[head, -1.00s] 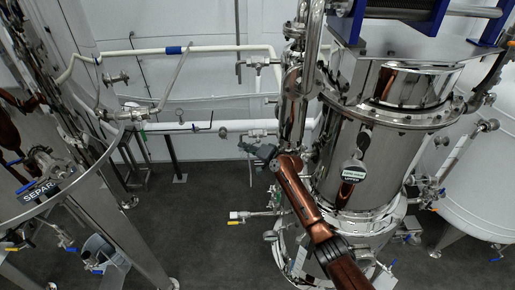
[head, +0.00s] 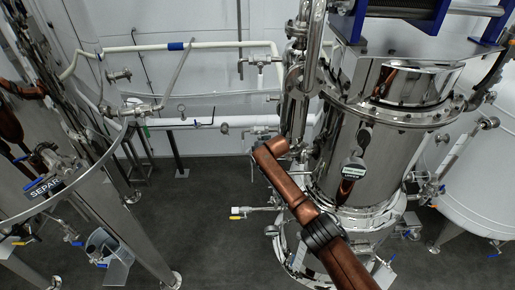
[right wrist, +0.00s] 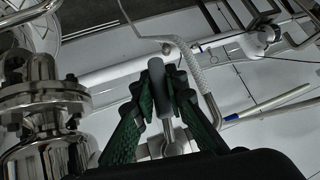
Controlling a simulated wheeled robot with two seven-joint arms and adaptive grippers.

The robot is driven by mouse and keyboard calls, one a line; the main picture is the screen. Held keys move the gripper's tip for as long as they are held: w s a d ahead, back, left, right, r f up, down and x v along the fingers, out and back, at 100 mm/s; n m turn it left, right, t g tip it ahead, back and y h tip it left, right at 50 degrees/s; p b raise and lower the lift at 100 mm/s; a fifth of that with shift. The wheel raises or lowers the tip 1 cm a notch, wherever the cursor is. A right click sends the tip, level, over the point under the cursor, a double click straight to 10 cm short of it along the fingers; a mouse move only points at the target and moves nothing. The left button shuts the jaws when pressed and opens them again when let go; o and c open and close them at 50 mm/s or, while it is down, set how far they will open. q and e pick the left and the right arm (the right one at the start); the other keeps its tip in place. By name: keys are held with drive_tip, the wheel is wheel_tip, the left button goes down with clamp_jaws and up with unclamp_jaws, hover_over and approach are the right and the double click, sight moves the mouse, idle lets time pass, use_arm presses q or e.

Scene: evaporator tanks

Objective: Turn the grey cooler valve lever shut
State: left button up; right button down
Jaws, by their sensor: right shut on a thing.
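The grey lever (right wrist: 160,84) shows in the right wrist view as a rounded grey grip on a metal stem, with its lower end running down to a metal valve body. My right gripper (right wrist: 168,88) has its green fingers closed around this grip, one on each side. In the head view my right arm reaches up from the bottom, and its wrist end is beside the vertical steel pipe. There my right gripper and the lever are hidden behind the arm. My left gripper is in neither view.
A tall polished steel vessel (head: 362,165) stands close to the right of my arm. A vertical steel pipe (head: 298,110) rises beside it. White pipes (head: 235,122) run along the back wall. A separator tank stands at the left. Dark floor (head: 200,215) lies open between.

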drive_tip(key=shift+d+f+n+h, duration=0.15)
drive_tip(key=shift+d+n+h, duration=0.35)
drive_tip(key=shift+h, duration=0.3)
drive_tip(key=shift+d, duration=0.15)
drive_tip(key=c, duration=1.9)
unclamp_jaws()
drive_tip(key=shift+c, duration=0.2)
drive_tip(key=shift+o, duration=0.2)
drive_tip(key=v, duration=1.2)
